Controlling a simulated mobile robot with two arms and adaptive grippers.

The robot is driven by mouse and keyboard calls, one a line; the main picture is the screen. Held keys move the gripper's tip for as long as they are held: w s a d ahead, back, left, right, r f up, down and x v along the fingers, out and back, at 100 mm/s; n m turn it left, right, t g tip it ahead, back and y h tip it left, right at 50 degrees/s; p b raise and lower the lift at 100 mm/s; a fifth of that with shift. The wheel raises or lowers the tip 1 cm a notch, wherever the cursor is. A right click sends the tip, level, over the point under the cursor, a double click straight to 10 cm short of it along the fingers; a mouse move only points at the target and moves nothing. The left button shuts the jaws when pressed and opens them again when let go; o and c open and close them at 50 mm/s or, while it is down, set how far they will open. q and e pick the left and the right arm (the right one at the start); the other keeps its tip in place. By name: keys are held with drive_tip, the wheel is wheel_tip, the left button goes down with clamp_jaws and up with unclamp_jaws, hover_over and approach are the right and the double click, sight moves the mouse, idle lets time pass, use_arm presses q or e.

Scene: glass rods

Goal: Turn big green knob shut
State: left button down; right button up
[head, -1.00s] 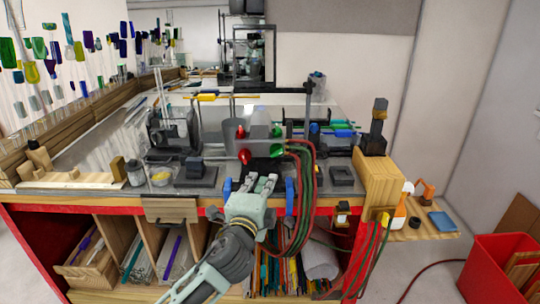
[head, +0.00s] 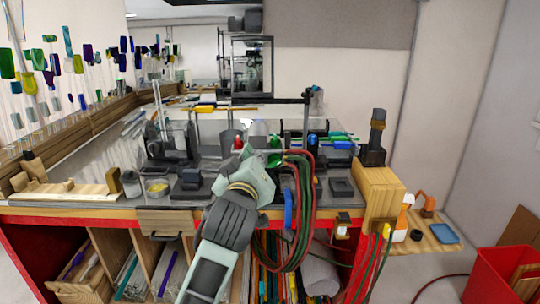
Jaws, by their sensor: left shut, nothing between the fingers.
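The big green knob (head: 275,160) is on the front of the grey burner unit at the bench's front edge, where the red and green hoses meet it. A smaller green knob (head: 277,142) is just above it, and a small red knob (head: 238,143) is to the upper left. The big red knob is hidden behind my left gripper. My left gripper (head: 258,161) is shut and empty, reaching up from below, with its tips just left of the big green knob. I cannot tell whether they touch it. My right gripper is not in view.
Red and green hoses (head: 304,215) hang from the burner, right of my arm. A black block (head: 192,179) and a jar with yellow contents (head: 157,188) stand to the left. A wooden block (head: 379,193) stands to the right. Glass rods line the back left.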

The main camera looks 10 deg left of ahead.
use_arm(q)
drive_tip(key=p, duration=0.4)
hover_over(275, 162)
drive_tip(key=s+a, duration=0.3)
drive_tip(key=s, duration=0.1)
drive_tip(key=shift+w+d+f+p, duration=0.25)
drive_tip(key=shift+d+f, duration=0.35)
drive_tip(key=shift+f, duration=0.3)
drive_tip(key=shift+w+d+f+p, duration=0.1)
drive_tip(key=shift+w+d+f, duration=0.15)
drive_tip(key=shift+d+f, duration=0.5)
drive_tip(key=shift+a+f, duration=0.15)
drive_tip(key=shift+a, duration=0.1)
drive_tip(key=shift+d, duration=0.1)
drive_tip(key=shift+w+d+f+m, duration=0.1)
drive_tip(key=shift+d+f+m, duration=0.1)
drive_tip(key=shift+m, duration=0.1)
